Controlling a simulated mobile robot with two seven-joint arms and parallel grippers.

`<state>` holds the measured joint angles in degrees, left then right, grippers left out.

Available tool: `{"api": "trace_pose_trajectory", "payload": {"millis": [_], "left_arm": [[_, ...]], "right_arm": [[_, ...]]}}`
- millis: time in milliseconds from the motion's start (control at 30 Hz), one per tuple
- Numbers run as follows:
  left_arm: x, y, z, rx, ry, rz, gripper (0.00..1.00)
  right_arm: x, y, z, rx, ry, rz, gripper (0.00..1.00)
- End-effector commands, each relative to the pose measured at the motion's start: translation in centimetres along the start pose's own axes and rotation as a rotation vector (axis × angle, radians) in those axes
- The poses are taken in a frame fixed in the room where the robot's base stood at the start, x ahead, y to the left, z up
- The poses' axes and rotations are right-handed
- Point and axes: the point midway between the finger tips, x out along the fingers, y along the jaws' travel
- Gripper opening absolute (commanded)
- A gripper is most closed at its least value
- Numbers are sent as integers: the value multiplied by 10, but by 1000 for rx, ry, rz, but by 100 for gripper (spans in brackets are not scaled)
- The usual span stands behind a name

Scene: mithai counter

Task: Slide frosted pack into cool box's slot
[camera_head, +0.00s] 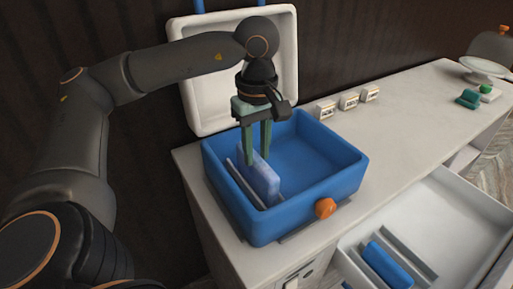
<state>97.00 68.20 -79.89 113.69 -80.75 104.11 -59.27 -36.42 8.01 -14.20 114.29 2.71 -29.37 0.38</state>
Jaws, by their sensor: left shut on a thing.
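The frosted pack (262,181) is a pale blue slab held upright inside the blue cool box (290,216), toward its left side. My left gripper (257,158) points down into the box and is shut on the pack's upper edge. A thin pale divider (244,184) stands just left of the pack, along the box's left wall, and marks a narrow slot there. The pack appears to be on the right of this divider; its lower edge is hard to make out, so I cannot tell whether it touches the floor. My right gripper is out of view.
The box's white lid (197,95) stands open behind it. An orange knob (325,208) is on the box's front. An open white drawer (440,225) holds a bright blue pack (387,266). Small white cards (348,101) and a plate (484,67) stand on the counter (410,100).

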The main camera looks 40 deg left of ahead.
Motion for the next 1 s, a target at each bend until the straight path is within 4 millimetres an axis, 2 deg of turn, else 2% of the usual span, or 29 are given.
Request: {"api": "trace_pose_trajectory", "payload": {"millis": [367,400,600,700,1000], "left_arm": [[-1,0,0,0,0,1,0],[-1,0,0,0,0,1,35],[-1,0,0,0,0,1,58],[0,0,0,0,0,1,67],[-4,0,0,0,0,0,67]], "right_arm": [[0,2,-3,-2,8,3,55],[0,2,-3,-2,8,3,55],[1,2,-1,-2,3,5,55],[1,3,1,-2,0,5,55],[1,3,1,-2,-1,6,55]]}}
